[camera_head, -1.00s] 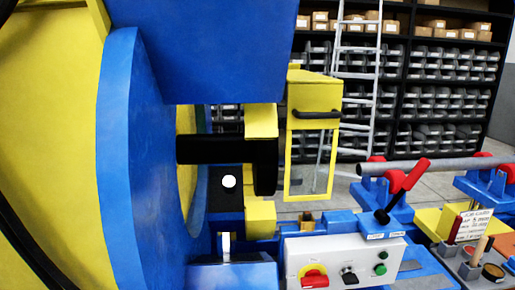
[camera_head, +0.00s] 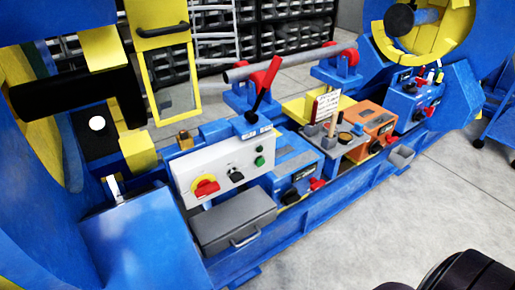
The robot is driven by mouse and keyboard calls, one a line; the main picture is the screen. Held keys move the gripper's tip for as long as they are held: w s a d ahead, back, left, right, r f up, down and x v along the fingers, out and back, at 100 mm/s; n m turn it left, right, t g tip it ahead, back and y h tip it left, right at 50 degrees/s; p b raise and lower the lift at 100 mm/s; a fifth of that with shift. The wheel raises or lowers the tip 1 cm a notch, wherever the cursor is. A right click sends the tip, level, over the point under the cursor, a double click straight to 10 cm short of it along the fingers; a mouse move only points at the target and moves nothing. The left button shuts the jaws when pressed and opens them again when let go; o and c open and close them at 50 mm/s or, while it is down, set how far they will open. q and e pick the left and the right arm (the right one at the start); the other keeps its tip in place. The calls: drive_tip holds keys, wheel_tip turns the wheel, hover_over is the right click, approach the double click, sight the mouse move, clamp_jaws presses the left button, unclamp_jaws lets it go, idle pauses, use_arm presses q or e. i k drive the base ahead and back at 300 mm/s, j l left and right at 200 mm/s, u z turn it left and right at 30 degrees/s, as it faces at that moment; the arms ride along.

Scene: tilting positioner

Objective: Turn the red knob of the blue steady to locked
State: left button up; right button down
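A blue box (camera_head: 298,160) stands on the blue bed right of the grey control box. Its sloping front has a black knob (camera_head: 290,196) and a red knob (camera_head: 317,184). A second blue box (camera_head: 408,100) farther right also has a red knob (camera_head: 429,111) on its front. An orange box (camera_head: 371,122) between them carries another red knob (camera_head: 391,138). I cannot tell from the labels which blue box is the steady, and the knob markings are too small to read. Neither gripper shows.
A grey control box (camera_head: 222,165) has a red-and-yellow switch. A grey drawer box (camera_head: 232,222) sits below it. A grey pipe (camera_head: 290,64) rests on blue supports with red clamps. A large yellow ring (camera_head: 463,35) stands at far right. The floor (camera_head: 400,220) in front is clear.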

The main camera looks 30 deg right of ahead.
sight(317, 185)
drive_tip(key=z, duration=1.5)
drive_tip(key=l+z, duration=0.15)
drive_tip(key=l, duration=0.2)
